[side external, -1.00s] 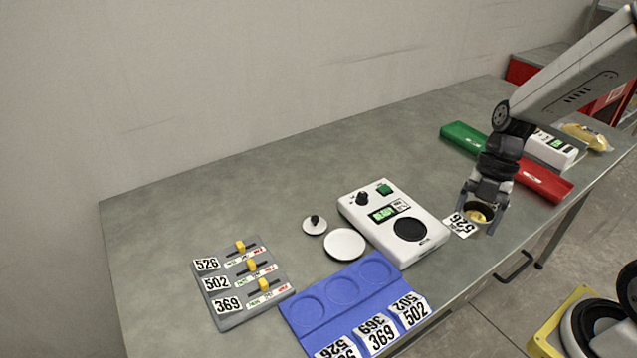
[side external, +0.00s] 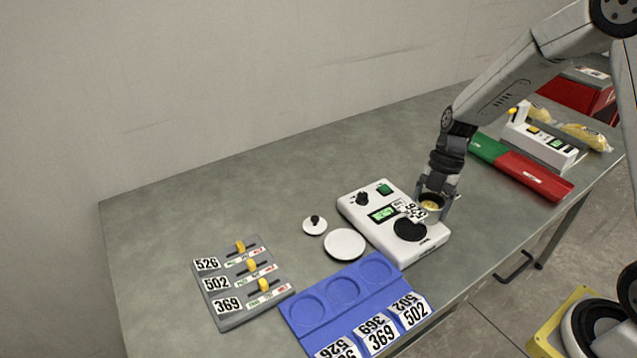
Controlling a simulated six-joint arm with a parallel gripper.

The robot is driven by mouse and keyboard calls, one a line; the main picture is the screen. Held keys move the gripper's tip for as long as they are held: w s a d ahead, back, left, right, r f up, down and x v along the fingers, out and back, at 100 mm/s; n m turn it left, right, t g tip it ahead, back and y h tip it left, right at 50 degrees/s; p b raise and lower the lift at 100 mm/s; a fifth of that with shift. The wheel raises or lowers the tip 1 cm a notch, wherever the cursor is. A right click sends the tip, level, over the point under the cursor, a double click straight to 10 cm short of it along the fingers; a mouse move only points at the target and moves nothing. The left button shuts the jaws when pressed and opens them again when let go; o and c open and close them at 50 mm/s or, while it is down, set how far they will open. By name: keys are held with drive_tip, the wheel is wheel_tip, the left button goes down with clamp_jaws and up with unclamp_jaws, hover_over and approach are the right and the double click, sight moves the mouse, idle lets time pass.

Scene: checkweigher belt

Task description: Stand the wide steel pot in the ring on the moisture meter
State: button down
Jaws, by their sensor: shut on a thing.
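My gripper (side external: 436,199) is shut on the wide steel pot (side external: 431,206), which holds something yellow and carries a white number tag on its left side. The pot hangs over the right part of the moisture meter, just up and right of the ring. The moisture meter (side external: 424,247) is a white box with a green display, a black knob and a green button. Its ring (side external: 410,229) is a dark round spot, empty and partly behind the pot's tag. Whether the pot touches the meter I cannot tell.
A white dish (side external: 345,244) and a small lid with a black knob (side external: 314,226) lie left of the meter. A blue tray (side external: 308,312) with numbered tags and a grey slider board (side external: 238,317) are in front. Green (side external: 487,148) and red (side external: 533,176) trays lie behind right.

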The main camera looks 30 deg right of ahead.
sight(408, 233)
drive_tip(key=shift+w+d+f, duration=0.1)
drive_tip(key=shift+w+f, duration=1.4)
drive_tip(key=shift+f, duration=0.3)
drive_tip(key=shift+w+f, duration=0.25)
drive_tip(key=shift+f, duration=1.55)
unclamp_jaws()
drive_tip(key=shift+f, duration=0.1)
drive_tip(key=v, duration=1.2)
